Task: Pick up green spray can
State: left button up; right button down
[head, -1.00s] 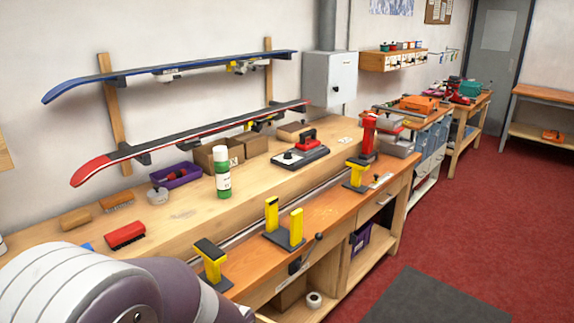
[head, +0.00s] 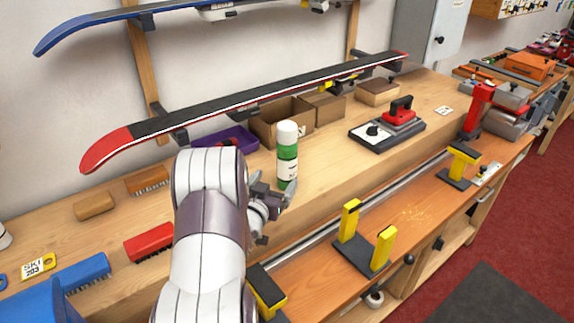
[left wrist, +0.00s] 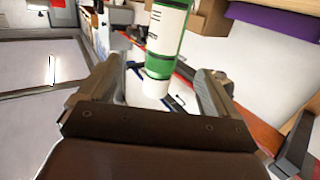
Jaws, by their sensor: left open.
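The green spray can (head: 287,163) has a white cap and a white label band. It stands upright on the wooden bench. My left gripper (head: 273,200) is open beside the can, just to its left and near its lower part in the head view. In the left wrist view, the can (left wrist: 168,40) appears in the gap between the spread fingers of my left gripper (left wrist: 160,84). Its white cap points down in that picture. I cannot tell whether a finger touches the can. My right gripper is not in view.
Cardboard boxes (head: 281,122) and a purple bin (head: 226,139) stand behind the can. A red-handled iron (head: 388,128) sits to its right. A ski (head: 250,98) hangs on the wall above. Yellow vise posts (head: 349,219) stand on the front ledge. Brushes (head: 149,242) lie left of my arm.

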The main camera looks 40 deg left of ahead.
aim_at(288, 154)
pick_arm(q)
jog(key=shift+t+y, duration=0.3)
jog(key=shift+t, duration=0.1)
jog(key=x, duration=0.4)
jog(key=p+x, duration=0.1)
jog(key=x, duration=0.3)
jog(key=p+x, duration=0.1)
jog(key=x, duration=0.3)
jog(key=shift+a, duration=0.4)
jog(key=shift+w, duration=0.25)
jog(key=shift+s, duration=0.15)
jog(key=shift+c, duration=0.5)
jog(key=shift+r, duration=0.1)
jog(key=c, duration=0.9)
